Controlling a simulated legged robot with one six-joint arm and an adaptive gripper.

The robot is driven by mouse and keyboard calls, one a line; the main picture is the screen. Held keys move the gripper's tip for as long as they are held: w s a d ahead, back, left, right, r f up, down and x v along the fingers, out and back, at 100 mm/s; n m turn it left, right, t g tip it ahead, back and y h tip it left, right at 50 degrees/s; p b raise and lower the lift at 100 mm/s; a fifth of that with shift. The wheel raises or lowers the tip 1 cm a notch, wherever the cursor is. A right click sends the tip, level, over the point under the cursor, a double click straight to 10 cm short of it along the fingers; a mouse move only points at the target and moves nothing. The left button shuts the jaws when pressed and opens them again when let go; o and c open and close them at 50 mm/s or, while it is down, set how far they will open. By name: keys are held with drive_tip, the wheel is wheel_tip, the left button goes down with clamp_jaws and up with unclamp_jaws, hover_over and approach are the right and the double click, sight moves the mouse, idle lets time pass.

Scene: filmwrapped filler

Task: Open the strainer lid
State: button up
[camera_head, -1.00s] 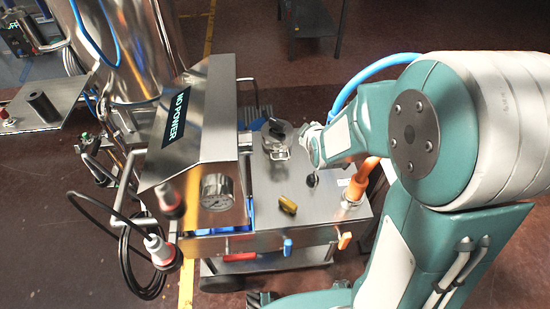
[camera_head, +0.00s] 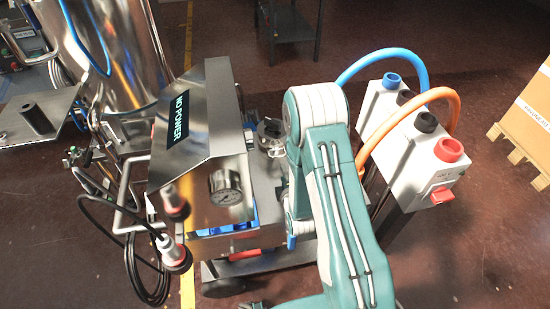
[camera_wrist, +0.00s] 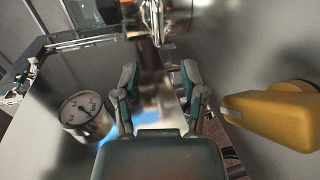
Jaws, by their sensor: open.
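The strainer lid (camera_head: 270,130) is a round metal cap with a dark knob on the cart's top, partly hidden by my arm in the head view. In the wrist view, a shiny metal cylinder with a dark part (camera_wrist: 165,18), seemingly the strainer, stands at the top edge, beyond my fingers. My gripper (camera_wrist: 158,82) is open, with its two fingers apart and nothing visible held between them. It points toward the cylinder, and I cannot tell any contact. In the head view my gripper is hidden behind my arm.
A yellow handle (camera_wrist: 272,118) is close on the right of my gripper. A pressure gauge (camera_wrist: 86,116) is at left; it also shows in the head view (camera_head: 225,186). A metal box marked "NO POWER" (camera_head: 172,125) stands left of the strainer. A white socket unit with hoses (camera_head: 405,155) stands right.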

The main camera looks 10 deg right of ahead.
sight(278, 157)
drive_tip(key=x, duration=1)
drive_tip(key=shift+w+d, duration=0.1)
drive_tip(key=shift+w, duration=0.05)
drive_tip(key=shift+d, duration=0.1)
clamp_jaws()
